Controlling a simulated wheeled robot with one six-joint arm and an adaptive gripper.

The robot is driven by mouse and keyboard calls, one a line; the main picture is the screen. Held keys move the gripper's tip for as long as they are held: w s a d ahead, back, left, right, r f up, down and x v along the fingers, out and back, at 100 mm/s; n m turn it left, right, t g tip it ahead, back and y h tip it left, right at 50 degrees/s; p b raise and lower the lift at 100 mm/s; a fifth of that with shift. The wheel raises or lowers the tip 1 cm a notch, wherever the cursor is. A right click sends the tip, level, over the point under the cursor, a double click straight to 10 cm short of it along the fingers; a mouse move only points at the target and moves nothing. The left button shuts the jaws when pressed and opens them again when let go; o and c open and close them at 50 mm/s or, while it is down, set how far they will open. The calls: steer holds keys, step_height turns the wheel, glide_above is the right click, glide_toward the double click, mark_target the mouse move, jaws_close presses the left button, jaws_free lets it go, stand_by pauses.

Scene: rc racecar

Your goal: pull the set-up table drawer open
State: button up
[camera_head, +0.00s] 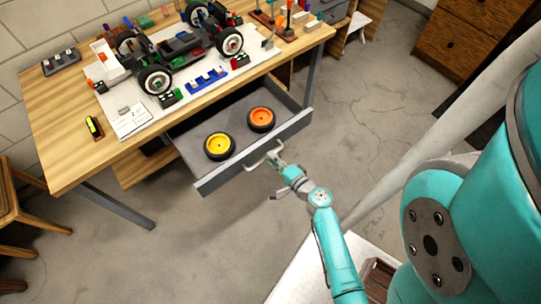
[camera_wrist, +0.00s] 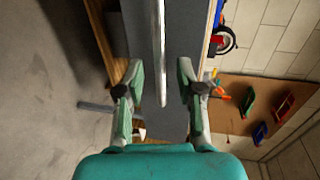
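The grey set-up table drawer (camera_head: 207,181) stands pulled out from under the wooden table, with a yellow-hubbed wheel (camera_head: 219,146) and an orange-hubbed wheel (camera_head: 261,119) lying in it. Its pale bar handle (camera_head: 262,157) is on the front panel. My gripper (camera_head: 279,164) is at the handle, in front of the drawer. In the wrist view the handle (camera_wrist: 160,55) runs down between the two fingers of my gripper (camera_wrist: 160,90). The fingers are spread, with a visible gap on each side of the bar. I cannot tell how deep the bar sits between them.
The wooden table (camera_head: 62,150) carries an RC car chassis (camera_head: 180,48) on a white mat, with small parts and tools around it. A wooden stool (camera_head: 18,210) stands at the left and a wooden cabinet (camera_head: 450,45) at the upper right. Floor before the drawer is clear.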

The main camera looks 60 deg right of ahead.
steer(key=v, duration=0.5)
steer(key=shift+w, duration=0.1)
stand_by(0.6)
steer(key=s+a+r+n+g+y, duration=0.1)
steer(key=s+a+r+n+g, duration=0.15)
steer(key=s+a+n, duration=0.85)
steer(key=s+a+r+n+y, duration=0.1)
steer(key=s+a+r+n, duration=0.1)
steer(key=r, duration=0.4)
steer(key=s+a+r+n+t+y, duration=0.1)
steer(key=s+a+r+n, duration=0.1)
steer(key=r, duration=0.4)
steer(key=s+a+r+n+t+y, duration=0.1)
steer(key=s+a+r+n, duration=0.1)
steer(key=a+r+n, duration=0.2)
step_height(320, 180, up, 3)
steer(key=shift+s+f+n, duration=0.2)
steer(key=shift+s+n, duration=0.2)
steer(key=shift+n, duration=0.7)
